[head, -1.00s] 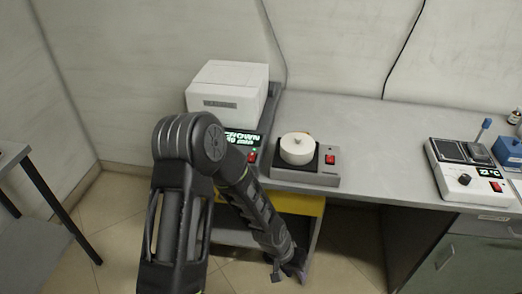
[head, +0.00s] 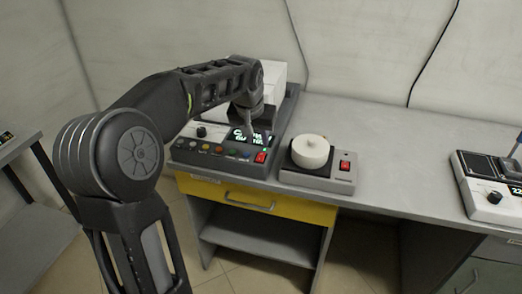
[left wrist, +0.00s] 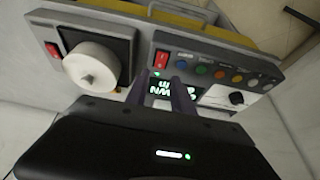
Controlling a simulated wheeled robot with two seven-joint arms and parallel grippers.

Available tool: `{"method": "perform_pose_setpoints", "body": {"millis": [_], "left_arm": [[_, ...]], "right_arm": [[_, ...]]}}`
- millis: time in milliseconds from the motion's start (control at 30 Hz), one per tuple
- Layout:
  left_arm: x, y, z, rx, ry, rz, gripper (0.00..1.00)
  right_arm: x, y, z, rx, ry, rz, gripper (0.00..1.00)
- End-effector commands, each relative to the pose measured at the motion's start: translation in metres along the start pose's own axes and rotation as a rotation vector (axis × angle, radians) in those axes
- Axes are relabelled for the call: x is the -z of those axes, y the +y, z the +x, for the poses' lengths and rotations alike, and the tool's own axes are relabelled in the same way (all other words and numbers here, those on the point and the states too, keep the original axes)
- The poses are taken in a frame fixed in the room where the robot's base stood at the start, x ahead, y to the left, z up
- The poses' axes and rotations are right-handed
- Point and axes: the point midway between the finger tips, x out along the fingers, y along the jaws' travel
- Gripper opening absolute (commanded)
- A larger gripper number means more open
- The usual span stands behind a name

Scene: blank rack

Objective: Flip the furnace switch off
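The furnace (head: 188,150) is a white box behind a grey control panel with a black knob, a row of coloured buttons and a lit green display. Its red switch (head: 261,157) is at the right end of the panel; it also shows in the left wrist view (left wrist: 161,59). My left gripper (head: 246,128) is above the panel by the display, pointing down, and hides part of the white box. In the left wrist view its two fingers (left wrist: 160,90) are apart with nothing between them, over the display and near the red switch. My right gripper is not in view.
A hot plate (head: 318,183) with a round white block (head: 311,152) and its own red switch (head: 345,166) stands just right of the furnace. Another device (head: 490,190) is at the far right. The bench between them is clear.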

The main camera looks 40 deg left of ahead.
Motion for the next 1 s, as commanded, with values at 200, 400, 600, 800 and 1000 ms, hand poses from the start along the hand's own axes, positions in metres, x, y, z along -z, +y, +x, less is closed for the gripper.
{"method": "perform_pose_setpoints", "body": {"millis": [200, 400, 600, 800, 1000], "left_arm": [[-0.001, -0.001, 0.027, 0.001, -0.004, 0.000, 0.29], [-0.001, 0.000, 0.058, 0.001, -0.004, 0.001, 0.29], [-0.001, 0.000, 0.074, 0.000, -0.002, 0.000, 0.29], [0.000, 0.000, 0.075, 0.000, 0.000, 0.000, 0.29], [0.000, 0.000, 0.074, 0.000, 0.000, 0.000, 0.18]], "right_arm": [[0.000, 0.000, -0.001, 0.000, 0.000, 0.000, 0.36], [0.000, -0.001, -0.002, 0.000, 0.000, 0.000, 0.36], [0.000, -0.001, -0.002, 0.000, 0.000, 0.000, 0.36], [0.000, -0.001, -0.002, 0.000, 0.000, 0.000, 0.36], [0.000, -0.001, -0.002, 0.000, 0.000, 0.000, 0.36]]}}
